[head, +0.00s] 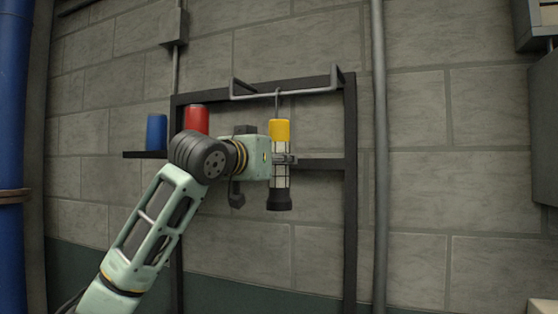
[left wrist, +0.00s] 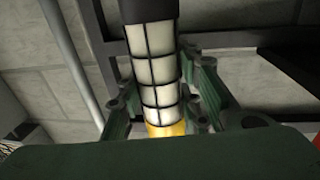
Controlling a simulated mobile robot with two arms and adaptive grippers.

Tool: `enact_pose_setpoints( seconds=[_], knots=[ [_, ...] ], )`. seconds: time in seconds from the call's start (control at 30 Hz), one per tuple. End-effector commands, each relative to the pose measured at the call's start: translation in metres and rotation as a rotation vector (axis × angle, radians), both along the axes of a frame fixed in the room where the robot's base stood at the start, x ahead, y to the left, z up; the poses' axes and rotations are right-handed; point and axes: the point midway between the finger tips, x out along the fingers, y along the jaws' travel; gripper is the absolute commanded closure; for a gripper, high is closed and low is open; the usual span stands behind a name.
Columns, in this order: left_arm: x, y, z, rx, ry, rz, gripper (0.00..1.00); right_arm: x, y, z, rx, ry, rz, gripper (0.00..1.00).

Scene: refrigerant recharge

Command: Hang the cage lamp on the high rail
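The cage lamp (head: 280,178) is upright in the head view, with a yellow top, a pale caged body and a black lower end. A thin hook (head: 278,98) rises from its top to the front bar of the high rail (head: 310,91). I cannot tell whether the hook bears on the bar. My left gripper (head: 284,159) is around the lamp's caged body, coming from the left. My right gripper is not in view.
A red can (head: 196,119) and a blue can (head: 157,132) stand left of the lamp, by a small dark shelf (head: 140,155). The dark frame (head: 350,200) carries the rail. A grey pipe (head: 380,150) runs up the wall to its right.

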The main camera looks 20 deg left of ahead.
Motion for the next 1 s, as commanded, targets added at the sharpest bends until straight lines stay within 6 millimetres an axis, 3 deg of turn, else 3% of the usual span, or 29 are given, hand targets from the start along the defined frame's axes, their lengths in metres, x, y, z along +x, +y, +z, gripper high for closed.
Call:
enact_pose_setpoints(
  seconds=[0.27, 0.63, 0.77, 1.0],
  knots=[
    [-0.001, 0.0, 0.001, -0.001, -0.003, -0.001, 0.46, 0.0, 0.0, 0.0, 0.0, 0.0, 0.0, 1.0],
    [-0.004, 0.001, 0.001, 0.0, -0.002, -0.001, 0.46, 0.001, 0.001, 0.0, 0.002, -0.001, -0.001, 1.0],
    [-0.018, 0.004, 0.001, -0.001, -0.003, -0.001, 0.46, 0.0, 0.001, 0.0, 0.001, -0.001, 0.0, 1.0],
    [-0.065, 0.013, 0.001, 0.001, -0.004, 0.001, 0.46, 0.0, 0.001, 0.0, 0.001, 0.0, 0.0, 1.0]
  ],
)
